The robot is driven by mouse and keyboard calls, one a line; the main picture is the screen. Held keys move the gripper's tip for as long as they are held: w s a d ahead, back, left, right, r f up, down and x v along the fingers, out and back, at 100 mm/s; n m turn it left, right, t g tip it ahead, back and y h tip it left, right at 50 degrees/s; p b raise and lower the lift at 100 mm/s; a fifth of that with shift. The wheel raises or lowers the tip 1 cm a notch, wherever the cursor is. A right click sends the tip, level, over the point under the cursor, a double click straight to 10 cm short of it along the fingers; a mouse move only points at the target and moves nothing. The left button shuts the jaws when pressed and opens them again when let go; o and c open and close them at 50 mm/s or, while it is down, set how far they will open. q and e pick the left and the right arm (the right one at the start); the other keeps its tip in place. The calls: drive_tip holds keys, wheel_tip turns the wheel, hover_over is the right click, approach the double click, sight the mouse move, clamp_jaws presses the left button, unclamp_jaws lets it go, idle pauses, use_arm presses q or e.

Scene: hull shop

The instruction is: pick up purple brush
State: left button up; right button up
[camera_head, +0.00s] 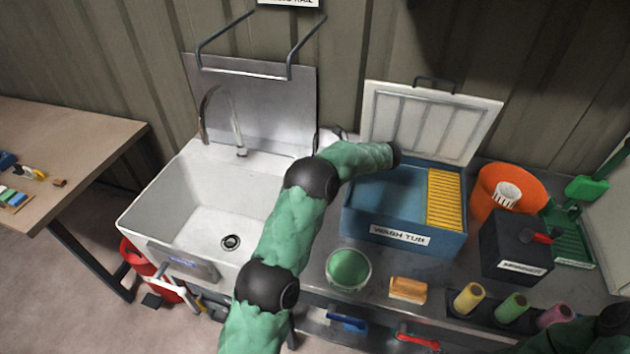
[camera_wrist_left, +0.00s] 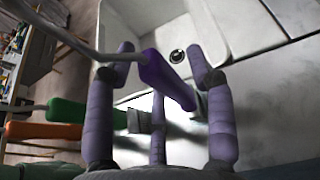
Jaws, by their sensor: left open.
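A green-handled brush (camera_wrist_left: 85,115) and an orange handle (camera_wrist_left: 42,131) are to the left of the fingers. In the head view my left arm crosses the middle; I cannot make out its gripper or the purple brush there. My right gripper is out of view.
The white sink (camera_head: 190,195) is left of my left arm. The blue wash tub (camera_head: 400,234), with a yellow rack (camera_head: 445,200), is to its right. A green bowl (camera_head: 348,268) and an orange-brown block (camera_head: 408,289) are on the counter. A wooden table (camera_head: 90,140) is far left.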

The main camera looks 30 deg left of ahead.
use_arm(q)
clamp_jaws()
